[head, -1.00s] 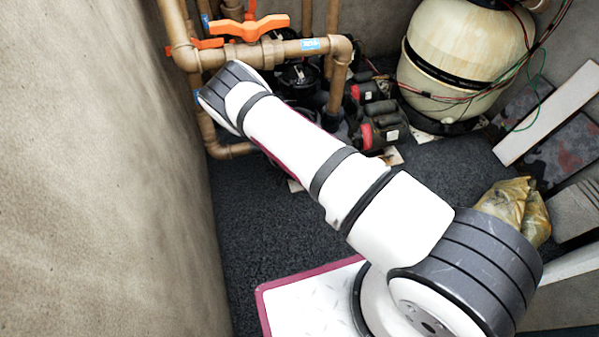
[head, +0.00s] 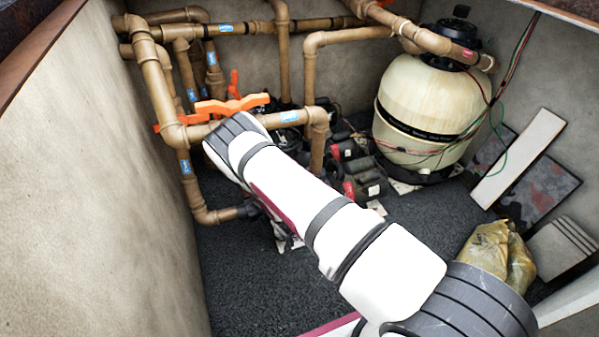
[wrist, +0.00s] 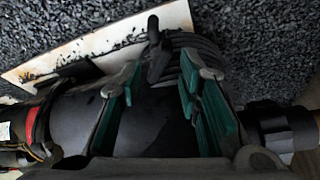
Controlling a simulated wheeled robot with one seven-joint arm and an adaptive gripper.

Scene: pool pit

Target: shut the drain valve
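An orange valve handle (head: 232,104) sits on the front tan pipe (head: 275,119) at left centre in the head view, just above my arm's far end. A second orange handle (head: 233,82) stands upright behind it. A third orange handle (head: 200,118) shows lower left. I cannot tell which is the drain valve. My gripper is hidden behind my arm in the head view. In the wrist view my gripper (wrist: 162,85), with green finger pads, is open over a dark rounded pump body (wrist: 80,120). A small dark upright piece (wrist: 158,50) shows between and beyond the fingertips; nothing looks gripped.
Tan pipes (head: 155,75) run along the left and back walls. Black and red pumps (head: 362,180) stand beyond my arm. A cream filter tank (head: 425,105), leaning boards (head: 520,155) and a yellowish bag (head: 485,248) are at right. Dark gravel floor (head: 240,280) is clear at lower left.

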